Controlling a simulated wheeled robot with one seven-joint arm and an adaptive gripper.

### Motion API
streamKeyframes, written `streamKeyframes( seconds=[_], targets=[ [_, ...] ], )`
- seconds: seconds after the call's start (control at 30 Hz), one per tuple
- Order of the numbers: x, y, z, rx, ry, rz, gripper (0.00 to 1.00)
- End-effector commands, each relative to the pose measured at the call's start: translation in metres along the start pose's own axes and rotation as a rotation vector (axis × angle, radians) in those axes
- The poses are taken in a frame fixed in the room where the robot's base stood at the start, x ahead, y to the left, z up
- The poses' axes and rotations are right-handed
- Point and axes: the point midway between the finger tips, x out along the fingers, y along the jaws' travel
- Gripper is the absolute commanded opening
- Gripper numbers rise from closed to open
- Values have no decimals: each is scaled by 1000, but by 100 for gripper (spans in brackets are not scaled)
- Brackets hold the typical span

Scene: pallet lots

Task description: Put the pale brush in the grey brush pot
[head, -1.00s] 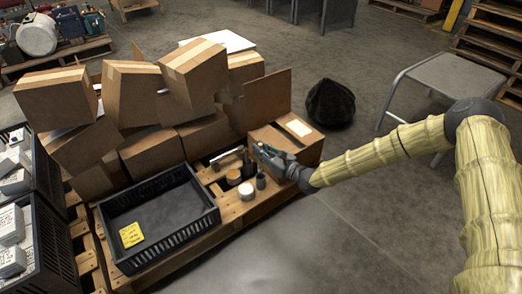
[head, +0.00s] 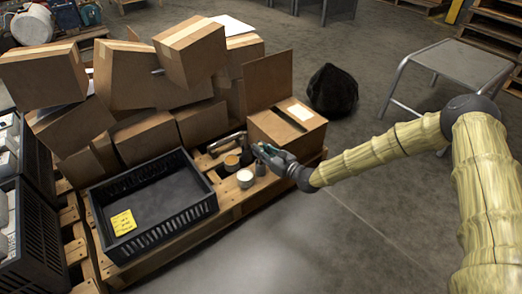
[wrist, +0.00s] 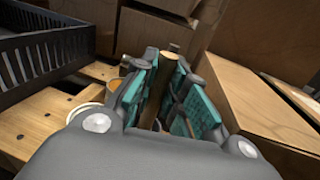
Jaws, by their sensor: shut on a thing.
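My gripper (head: 258,150) is over the pallet's right part, in front of the closed carton. In the wrist view, its teal-padded fingers (wrist: 172,95) are shut on a brown stick-like thing (wrist: 158,88), which I take for the pale brush. Its lower part is hidden between the fingers, and the brush is not clearly seen in the head view. The small grey brush pot (head: 261,169) stands just below my gripper in the head view. I cannot tell whether the brush is above the pot or in it.
A white-topped round tub (head: 245,179) and an orange-topped tub (head: 232,162) stand left of the pot. A black crate (head: 205,200) with a yellow note is further left. Cartons (head: 190,52) are piled behind. The closed carton (head: 290,135) is close to my gripper.

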Motion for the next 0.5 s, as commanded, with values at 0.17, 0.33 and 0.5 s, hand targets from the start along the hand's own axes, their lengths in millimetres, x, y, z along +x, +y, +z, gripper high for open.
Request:
streamKeyframes(
  seconds=[0.17, 0.33, 0.5],
  targets=[
    [0, 0, -2, 0, 0, 0, 0],
    [0, 0, -2, 0, 0, 0, 16],
    [0, 0, -2, 0, 0, 0, 39]
  ],
)
